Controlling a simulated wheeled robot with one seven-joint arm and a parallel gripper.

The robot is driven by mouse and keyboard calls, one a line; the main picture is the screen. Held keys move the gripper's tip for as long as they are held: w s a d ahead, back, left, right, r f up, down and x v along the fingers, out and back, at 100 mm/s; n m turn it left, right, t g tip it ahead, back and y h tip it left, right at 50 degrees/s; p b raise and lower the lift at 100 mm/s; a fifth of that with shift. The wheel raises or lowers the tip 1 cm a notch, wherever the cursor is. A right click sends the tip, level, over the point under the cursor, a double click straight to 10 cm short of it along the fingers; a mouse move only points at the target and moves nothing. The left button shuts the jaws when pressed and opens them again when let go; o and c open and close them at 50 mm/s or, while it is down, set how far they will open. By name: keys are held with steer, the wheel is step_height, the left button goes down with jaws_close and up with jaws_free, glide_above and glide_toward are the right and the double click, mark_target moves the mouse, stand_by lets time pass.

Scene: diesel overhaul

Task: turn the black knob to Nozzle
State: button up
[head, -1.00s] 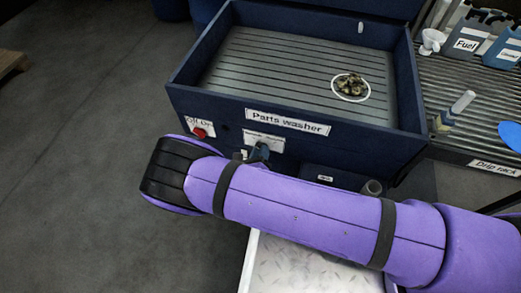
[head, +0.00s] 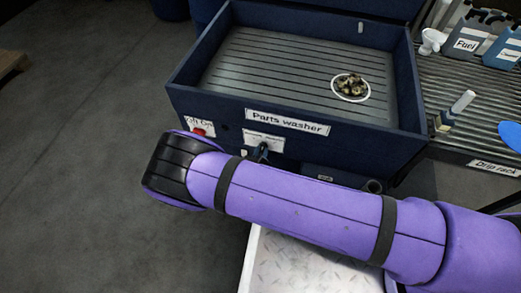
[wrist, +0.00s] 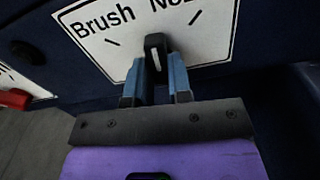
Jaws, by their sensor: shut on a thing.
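The black knob (wrist: 156,50) sits on a white label plate on the front of the parts washer. Its white line points roughly up in the wrist view, between the tick under "Brush" and the tick under "Nozzle", whose word is cut off by the frame edge. My gripper (wrist: 157,80) is shut on the knob, with one blue finger on each side. In the head view the label plate (head: 263,141) shows just above my purple arm; the knob is dark and small there, and my arm hides most of the gripper.
The parts washer (head: 190,92) holds a white dish (head: 351,97) of small parts. A red button (head: 199,132) on an Off/On plate is left of the knob; it also shows in the wrist view (wrist: 14,99). A drip rack (head: 460,140) with bottles stands at right.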

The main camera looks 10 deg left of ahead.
steer(key=m, duration=0.6)
steer(key=shift+d+m, duration=0.1)
steer(key=shift+m, duration=0.3)
steer(key=o, duration=1.5)
steer(key=s, duration=0.7)
steer(key=shift+a, duration=0.25)
